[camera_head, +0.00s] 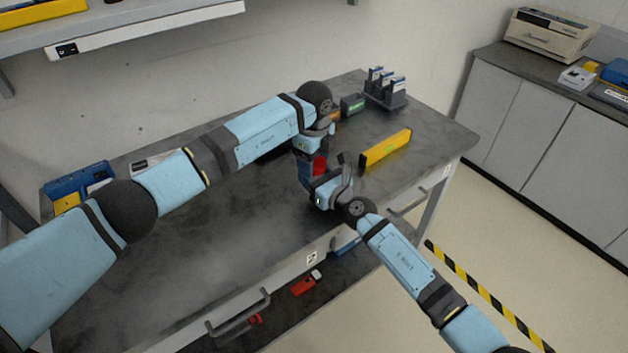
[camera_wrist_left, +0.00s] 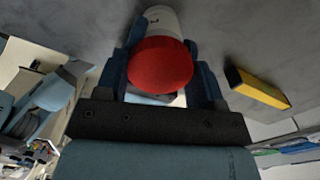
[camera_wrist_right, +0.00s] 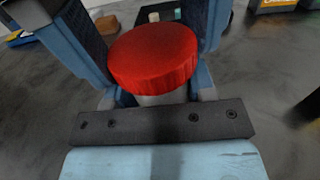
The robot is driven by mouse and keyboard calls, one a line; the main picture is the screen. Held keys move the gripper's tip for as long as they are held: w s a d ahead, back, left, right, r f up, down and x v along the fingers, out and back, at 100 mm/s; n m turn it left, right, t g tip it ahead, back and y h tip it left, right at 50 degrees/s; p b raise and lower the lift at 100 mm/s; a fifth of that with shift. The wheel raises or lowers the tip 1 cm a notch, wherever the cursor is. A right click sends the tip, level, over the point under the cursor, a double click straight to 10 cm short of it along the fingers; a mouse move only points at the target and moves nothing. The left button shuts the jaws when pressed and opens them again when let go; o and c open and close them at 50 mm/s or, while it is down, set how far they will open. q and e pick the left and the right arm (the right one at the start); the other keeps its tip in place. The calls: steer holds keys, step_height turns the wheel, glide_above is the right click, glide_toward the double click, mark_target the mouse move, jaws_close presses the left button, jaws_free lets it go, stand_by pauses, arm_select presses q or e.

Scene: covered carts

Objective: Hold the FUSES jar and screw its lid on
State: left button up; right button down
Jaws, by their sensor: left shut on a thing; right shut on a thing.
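The red lid (camera_wrist_left: 160,65) sits between the fingers of my left gripper (camera_wrist_left: 158,55), which is shut on it. The FUSES jar shows as a pale body (camera_wrist_left: 163,20) beyond the lid in the left wrist view; its label cannot be read. In the right wrist view the lid (camera_wrist_right: 154,58) is large, with a strip of pale jar (camera_wrist_right: 162,97) under it, at my right gripper, which is shut on the jar. In the head view my left gripper (camera_head: 313,165) is above and my right gripper (camera_head: 320,192) is close below; they hide most of the jar. Whether the lid is fully seated cannot be told.
A yellow bar-shaped box (camera_head: 386,150) lies on the dark worktop (camera_head: 200,240) to the right. A green box (camera_head: 352,103) and a dark rack (camera_head: 388,98) stand behind. Blue bins (camera_head: 80,180) are at the left. The front of the worktop is mostly clear.

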arm_select(q)
steer(key=m, duration=0.3)
steer(key=shift+m, duration=0.3)
steer(key=m, duration=0.5)
steer(key=shift+m, duration=0.3)
steer(key=o, duration=1)
steer(key=shift+r, duration=2.3)
